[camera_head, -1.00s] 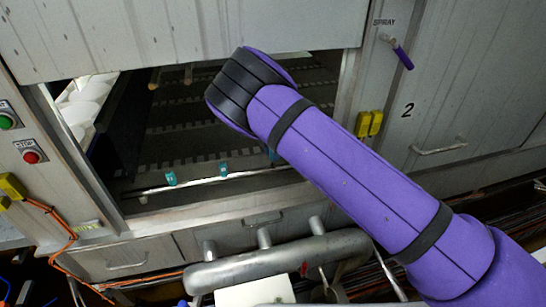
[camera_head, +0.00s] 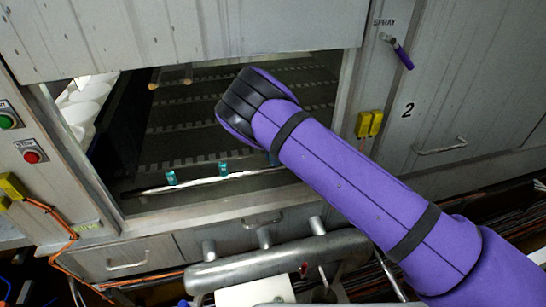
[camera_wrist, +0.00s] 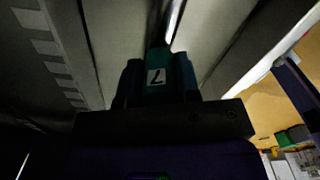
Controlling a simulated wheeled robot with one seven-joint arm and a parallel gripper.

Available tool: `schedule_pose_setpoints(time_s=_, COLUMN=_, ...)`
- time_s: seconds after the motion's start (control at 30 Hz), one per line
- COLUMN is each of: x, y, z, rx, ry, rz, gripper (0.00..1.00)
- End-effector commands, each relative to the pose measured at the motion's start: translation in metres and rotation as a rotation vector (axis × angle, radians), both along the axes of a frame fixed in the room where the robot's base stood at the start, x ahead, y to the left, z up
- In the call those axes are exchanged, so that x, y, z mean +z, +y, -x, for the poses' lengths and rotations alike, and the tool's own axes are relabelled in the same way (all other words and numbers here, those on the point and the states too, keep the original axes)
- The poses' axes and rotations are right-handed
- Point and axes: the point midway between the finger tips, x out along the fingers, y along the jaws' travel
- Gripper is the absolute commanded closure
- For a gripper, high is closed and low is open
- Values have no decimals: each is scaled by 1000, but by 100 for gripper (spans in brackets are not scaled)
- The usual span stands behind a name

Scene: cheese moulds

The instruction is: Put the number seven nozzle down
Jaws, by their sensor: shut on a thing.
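The number seven nozzle (camera_wrist: 157,92) is a teal block with a white label bearing a 7, seen in the wrist view. My gripper (camera_wrist: 158,68) is shut on it, with a dark finger on either side. A thin pale bar or pipe shows just beyond the nozzle's top; I cannot tell whether they touch. In the head view my gripper and the held nozzle are hidden behind my purple arm, inside the machine opening.
Teal nozzles sit on the metal spray bar (camera_head: 196,183) along the opening's lower edge: one at left (camera_head: 171,177), one at middle (camera_head: 223,169), one partly hidden by my arm (camera_head: 273,158). A raised grey panel (camera_head: 180,35) hangs above. The right frame post (camera_head: 345,105) stands close to my arm.

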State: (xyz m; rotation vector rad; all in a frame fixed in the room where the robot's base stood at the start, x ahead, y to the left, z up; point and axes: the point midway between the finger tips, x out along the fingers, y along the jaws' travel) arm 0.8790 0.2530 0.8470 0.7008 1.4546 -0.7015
Motion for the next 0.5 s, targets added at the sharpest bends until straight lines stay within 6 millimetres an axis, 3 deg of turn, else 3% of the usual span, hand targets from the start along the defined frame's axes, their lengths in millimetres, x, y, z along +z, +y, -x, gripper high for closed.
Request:
schedule_pose_setpoints(time_s=0.37, x=-7, y=0, z=0, rx=0, ry=0, rz=0, gripper=92)
schedule_pose_setpoints(time_s=0.4, x=-7, y=0, z=0, rx=0, ry=0, rz=0, gripper=65)
schedule_pose_setpoints(time_s=0.5, x=-7, y=0, z=0, rx=0, ry=0, rz=0, gripper=44)
